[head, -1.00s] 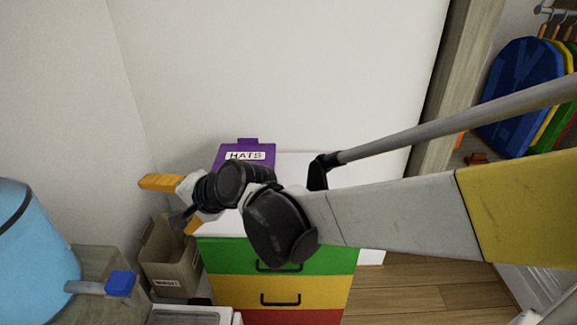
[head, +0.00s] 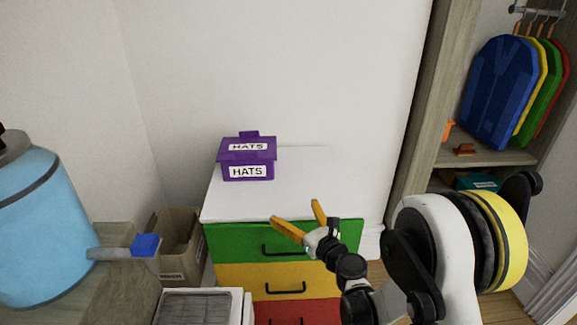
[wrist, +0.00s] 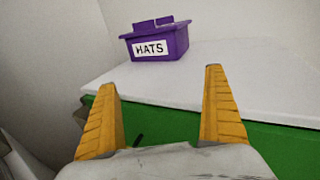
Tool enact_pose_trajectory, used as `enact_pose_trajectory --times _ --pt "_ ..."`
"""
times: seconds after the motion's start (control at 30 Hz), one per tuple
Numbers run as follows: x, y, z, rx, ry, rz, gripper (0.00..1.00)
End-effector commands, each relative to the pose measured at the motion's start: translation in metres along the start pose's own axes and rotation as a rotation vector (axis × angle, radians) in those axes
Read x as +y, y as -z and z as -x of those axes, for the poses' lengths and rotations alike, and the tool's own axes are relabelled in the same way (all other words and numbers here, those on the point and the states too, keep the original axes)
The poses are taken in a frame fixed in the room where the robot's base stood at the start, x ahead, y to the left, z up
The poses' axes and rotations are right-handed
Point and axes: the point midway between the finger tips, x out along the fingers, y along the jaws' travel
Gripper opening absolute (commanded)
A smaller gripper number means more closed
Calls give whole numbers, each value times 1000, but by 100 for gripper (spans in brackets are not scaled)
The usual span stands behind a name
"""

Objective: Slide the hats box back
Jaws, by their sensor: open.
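The purple hats box (head: 247,158) stands upright on the white top (head: 300,190) of a drawer unit, at its back left close to the wall. It has a lid and white HATS labels. In the wrist view the hats box (wrist: 157,42) is ahead, between and beyond my fingers. My gripper (head: 296,216) is open and empty, near the front edge of the top, in front and to the right of the box and apart from it. The yellow fingers also show in the wrist view (wrist: 160,100).
The drawer unit has green (head: 232,243), yellow and red drawers with black handles. A blue drink container with a tap (head: 45,225) is at the left. A cardboard bin (head: 180,245) stands beside the drawers. Shelves with coloured boards (head: 500,90) are at the right. The white top is otherwise clear.

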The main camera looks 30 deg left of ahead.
Motion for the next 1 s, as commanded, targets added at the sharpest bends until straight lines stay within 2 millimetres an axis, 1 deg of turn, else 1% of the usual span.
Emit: enact_pose_trajectory --times 0.13,0.4,0.5,0.67,1.0 --pt "1 -2 -19 -1 -1 -5 100" --pt "1 -2 -74 -1 -1 -2 100" --pt "1 -1 -88 0 -1 -2 100" --pt "0 0 -98 0 0 -2 100" --pt "0 0 -98 0 0 -1 100"
